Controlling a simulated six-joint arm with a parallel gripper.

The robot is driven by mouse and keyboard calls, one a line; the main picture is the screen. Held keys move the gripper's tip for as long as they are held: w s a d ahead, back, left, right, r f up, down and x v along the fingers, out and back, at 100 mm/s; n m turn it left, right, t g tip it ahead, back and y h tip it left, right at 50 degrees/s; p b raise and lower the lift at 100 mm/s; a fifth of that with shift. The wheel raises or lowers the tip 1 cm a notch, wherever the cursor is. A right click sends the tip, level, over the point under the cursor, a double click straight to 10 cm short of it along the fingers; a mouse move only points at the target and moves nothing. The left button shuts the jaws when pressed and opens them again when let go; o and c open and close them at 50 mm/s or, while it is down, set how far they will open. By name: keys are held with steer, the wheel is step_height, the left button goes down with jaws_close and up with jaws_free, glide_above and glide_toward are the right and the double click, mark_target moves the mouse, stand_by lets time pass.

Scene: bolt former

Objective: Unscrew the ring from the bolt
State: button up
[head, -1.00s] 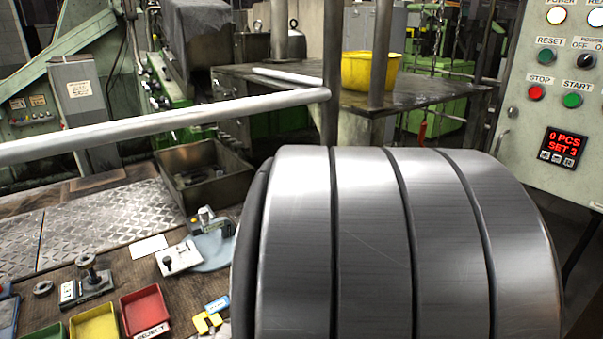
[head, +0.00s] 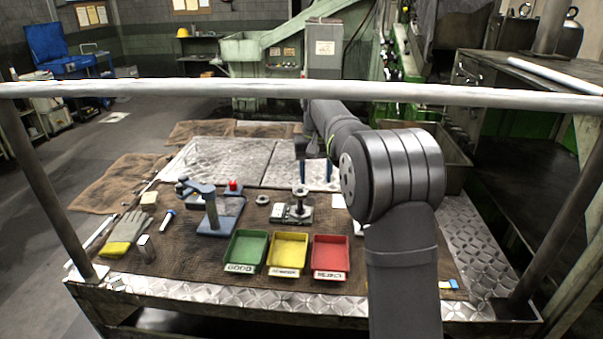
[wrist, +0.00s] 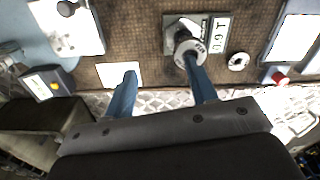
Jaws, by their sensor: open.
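A dark upright bolt (wrist: 182,36) stands on a grey fixture with a "0.9 T" display (wrist: 219,35). In the head view, the fixture (head: 291,214) is at mid-table, behind the trays. A pale ring with markings (wrist: 190,55) appears around the bolt, partly covered by one finger; it also shows in the head view (head: 300,190). I cannot tell how far along the thread it sits. My gripper (wrist: 160,67) is open and empty, its blue fingers wide apart. In the head view, my gripper (head: 318,172) hangs just behind and right of the bolt.
A loose ring (head: 262,199) lies left of the fixture. Green (head: 247,249), yellow (head: 288,252) and red (head: 330,255) trays stand in front. A blue-grey stand (head: 212,208) and a glove (head: 124,229) are to the left. A rail (head: 200,91) crosses the view.

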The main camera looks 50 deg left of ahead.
steer(key=shift+n, duration=0.4)
steer(key=s+a, duration=0.2)
steer(key=a, duration=0.1)
steer(key=shift+s+f, duration=0.2)
steer(key=shift+s, duration=0.1)
steer(key=shift+s+a+f, duration=0.1)
steer(key=shift+a+f, duration=0.05)
steer(key=shift+a, duration=0.05)
steer(key=shift+d+f, duration=0.1)
steer(key=shift+f, duration=1.95)
steer(key=m, duration=1)
steer(key=shift+m, duration=0.3)
steer(key=m, duration=0.4)
